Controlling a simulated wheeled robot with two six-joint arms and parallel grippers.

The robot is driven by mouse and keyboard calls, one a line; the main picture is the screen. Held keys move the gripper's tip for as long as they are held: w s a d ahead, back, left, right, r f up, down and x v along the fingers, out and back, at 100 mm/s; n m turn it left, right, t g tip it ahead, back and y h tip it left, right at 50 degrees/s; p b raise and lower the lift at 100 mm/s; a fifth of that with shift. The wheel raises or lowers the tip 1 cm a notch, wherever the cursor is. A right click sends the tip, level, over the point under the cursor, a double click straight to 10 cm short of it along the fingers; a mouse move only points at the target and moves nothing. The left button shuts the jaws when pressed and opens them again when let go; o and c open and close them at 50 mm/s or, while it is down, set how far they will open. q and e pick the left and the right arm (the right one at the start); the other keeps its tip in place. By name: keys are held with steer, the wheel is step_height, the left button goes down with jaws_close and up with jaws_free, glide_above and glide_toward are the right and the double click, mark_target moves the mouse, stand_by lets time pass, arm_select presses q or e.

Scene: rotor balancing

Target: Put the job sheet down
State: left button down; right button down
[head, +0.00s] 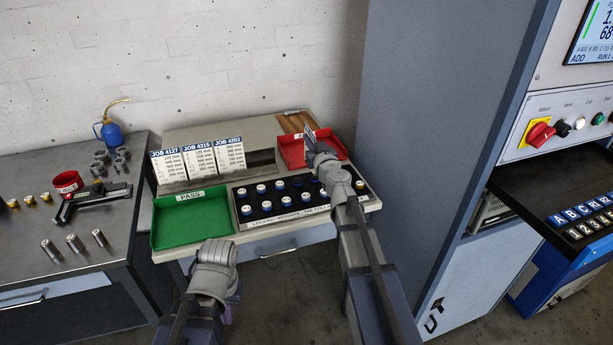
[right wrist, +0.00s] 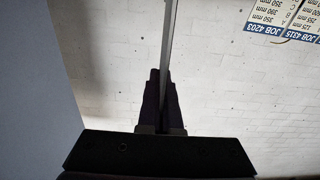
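My right gripper (right wrist: 160,85) is shut on a thin job sheet (right wrist: 171,45), seen edge-on between its fingers. In the head view the held job sheet (head: 308,136) shows as a small white and blue sliver by the red tray, above the bench. Its print cannot be read. Three other job sheets, JOB 4127 (head: 168,167), JOB 4315 (head: 199,160) and JOB 4203 (head: 229,156), stand side by side at the back left of the bench. My left arm ends low in front of the green tray; its fingers are hidden behind the wrist.
The green PASS tray (head: 192,222) is empty. A black rack (head: 290,205) of several white-capped pieces lies beside it. The red tray (head: 322,149) is behind. A steel table (head: 90,262) stands left, a grey cabinet (head: 430,130) right.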

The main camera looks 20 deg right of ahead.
steer(key=shift+f+b, duration=3.8)
steer(key=shift+f, duration=0.55)
steer(key=shift+f+b, duration=0.25)
steer(key=shift+b, duration=0.05)
steer(key=c, duration=1.4)
jaws_free()
steer(key=shift+r, duration=0.1)
steer(key=shift+c, duration=0.2)
steer(key=o, duration=0.3)
steer(key=shift+o, duration=0.2)
steer(key=shift+r, duration=0.1)
